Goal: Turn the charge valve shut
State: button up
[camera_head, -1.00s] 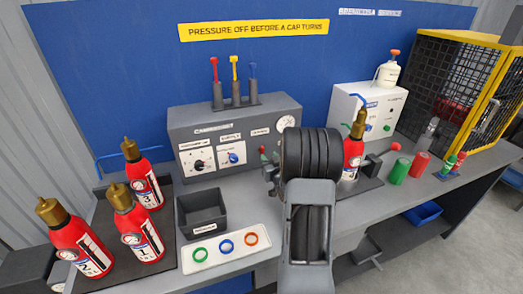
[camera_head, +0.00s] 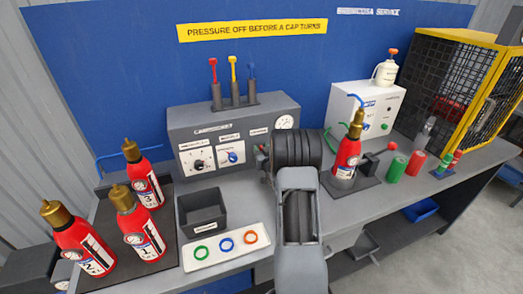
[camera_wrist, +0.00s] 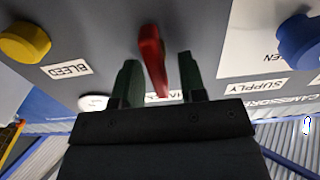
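The charge valve shows in the wrist view as a red lever handle (camera_wrist: 152,60) on the grey panel, its label partly hidden behind my gripper. My gripper (camera_wrist: 160,80) has its two dark green fingers apart, one on each side of the red handle. Gaps show between handle and fingers, so it is open and not clamped. In the head view my gripper (camera_head: 264,162) is at the right part of the grey panel box (camera_head: 205,125), mostly hidden by my arm, which also largely hides the valve.
A blue supply knob (camera_wrist: 300,42) and a yellow bleed knob (camera_wrist: 25,43) flank the valve in the wrist view. On the bench stand red extinguishers (camera_head: 145,235) at left, a black bin (camera_head: 202,213), a ring tray (camera_head: 225,259) and another extinguisher (camera_head: 346,155) right of my arm.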

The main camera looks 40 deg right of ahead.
grip_shut()
jog(key=shift+f+b, duration=0.1)
jog(key=shift+b, duration=0.2)
jog(key=shift+d+f+m+b, duration=0.1)
jog(key=shift+d+m+b, duration=0.05)
jog(key=shift+m+b, duration=0.9)
jog(key=m+b, duration=0.1)
jog(key=m, duration=0.4)
jog(key=d+m+b, duration=0.1)
jog(key=m+b, duration=0.1)
jog(key=m, duration=0.3)
jog(key=f+m+b, duration=0.1)
jog(key=m, duration=0.4)
jog(key=shift+s+d+m+b, duration=0.15)
jog(key=shift+s+m+b, duration=0.05)
jog(key=shift+m+b, duration=0.2)
jog(key=shift+m, duration=0.25)
